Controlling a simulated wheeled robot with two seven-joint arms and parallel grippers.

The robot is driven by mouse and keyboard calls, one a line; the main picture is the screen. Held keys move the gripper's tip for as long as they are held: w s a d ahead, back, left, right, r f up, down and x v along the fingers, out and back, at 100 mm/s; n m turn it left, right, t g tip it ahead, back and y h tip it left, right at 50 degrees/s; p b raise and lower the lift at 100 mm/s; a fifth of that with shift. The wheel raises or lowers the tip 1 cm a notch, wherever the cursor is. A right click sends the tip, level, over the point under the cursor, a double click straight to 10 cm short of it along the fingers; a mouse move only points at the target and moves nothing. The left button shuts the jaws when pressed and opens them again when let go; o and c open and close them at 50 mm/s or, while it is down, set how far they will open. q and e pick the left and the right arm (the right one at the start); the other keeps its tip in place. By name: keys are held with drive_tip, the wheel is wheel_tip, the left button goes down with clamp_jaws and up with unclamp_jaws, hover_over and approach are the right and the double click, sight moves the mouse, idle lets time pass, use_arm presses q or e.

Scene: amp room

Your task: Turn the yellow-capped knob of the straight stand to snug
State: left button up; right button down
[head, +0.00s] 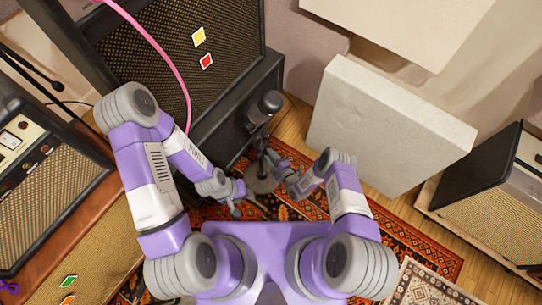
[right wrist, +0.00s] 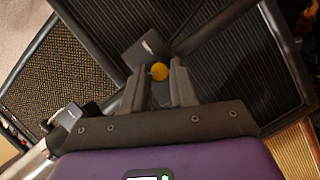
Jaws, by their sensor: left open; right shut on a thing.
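The straight stand rises from a round grey base (head: 262,181) on the rug, in front of the big amp cabinet. A dark microphone (head: 265,105) is at its top. The yellow-capped knob (right wrist: 159,71) shows in the right wrist view between my right gripper's fingertips (right wrist: 160,84). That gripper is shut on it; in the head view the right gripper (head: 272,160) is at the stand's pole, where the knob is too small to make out. My left gripper (head: 236,210) is open and empty, lower and left of the stand base, apart from it.
The tall amp cabinet (head: 185,50) stands close behind the stand, with a pink cable (head: 165,58) hanging across it. A pale panel (head: 385,125) stands to the right. Other amps are at the left (head: 50,190) and far right (head: 490,190). A patterned rug (head: 405,242) covers the floor.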

drive_tip(key=shift+f+n+t+b, duration=0.2)
drive_tip(key=shift+n+t+b, duration=0.5)
drive_tip(key=shift+n, duration=1.4)
drive_tip(key=shift+n+t, duration=0.3)
drive_tip(key=shift+t, duration=0.1)
drive_tip(key=c, duration=0.9)
unclamp_jaws()
drive_tip(key=shift+s, duration=0.1)
drive_tip(key=p+v, duration=0.1)
drive_tip(key=v, duration=0.6)
drive_tip(key=shift+s+d, duration=0.2)
